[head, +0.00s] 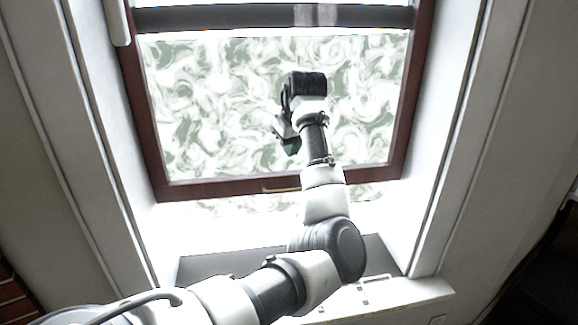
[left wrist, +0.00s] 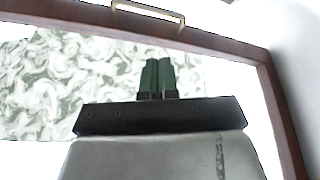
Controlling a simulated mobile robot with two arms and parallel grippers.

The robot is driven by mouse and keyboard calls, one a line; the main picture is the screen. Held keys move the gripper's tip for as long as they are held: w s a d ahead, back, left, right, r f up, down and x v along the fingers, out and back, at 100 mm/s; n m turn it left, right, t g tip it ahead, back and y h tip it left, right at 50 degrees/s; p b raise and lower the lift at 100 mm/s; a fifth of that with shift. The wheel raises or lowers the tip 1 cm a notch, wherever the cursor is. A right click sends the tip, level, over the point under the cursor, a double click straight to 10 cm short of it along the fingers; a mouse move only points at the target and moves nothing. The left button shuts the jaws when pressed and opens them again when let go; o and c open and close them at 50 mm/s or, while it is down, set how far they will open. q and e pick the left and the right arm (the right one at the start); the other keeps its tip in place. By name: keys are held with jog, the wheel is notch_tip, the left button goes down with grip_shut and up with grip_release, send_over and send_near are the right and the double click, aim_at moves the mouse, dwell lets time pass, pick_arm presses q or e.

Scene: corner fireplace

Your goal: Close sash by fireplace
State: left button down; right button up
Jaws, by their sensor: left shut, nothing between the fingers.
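The sash (head: 225,187) is a dark red-brown wooden frame around green-and-white swirled glass. A brass-coloured handle (head: 281,189) sits on its bottom rail. More swirled pattern and a bright strip show below that rail, so the sash stands apart from the sill. My left gripper (head: 291,146) is in front of the glass, above the bottom rail in the head view. In the left wrist view its green fingers (left wrist: 157,76) are together and empty, and the handle (left wrist: 148,14) shows beyond them at the top edge. Contact with the sash cannot be told. My right gripper is out of view.
A pale sill (head: 385,298) runs below the window. White side walls (head: 458,120) flank the opening. A dark bar (head: 220,18) crosses the top of the window. A bit of brick (head: 14,290) shows at lower left.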

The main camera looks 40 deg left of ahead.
pick_arm(q)
jog(key=p, duration=0.2)
send_near(284, 182)
jog(key=f, duration=0.1)
jog(key=s+f, duration=0.1)
jog(key=f, duration=0.1)
jog(key=s+f, duration=0.1)
jog(key=f, duration=0.1)
jog(key=shift+s+f, duration=0.1)
jog(key=shift+f, duration=0.15)
jog(key=shift+a+f+p, duration=0.1)
jog(key=shift+f+p, duration=0.2)
jog(key=shift+f, duration=0.2)
notch_tip(284, 182, down, 30)
jog(key=b, duration=1.1)
jog(key=shift+r+b, duration=0.25)
jog(key=shift+b, duration=0.15)
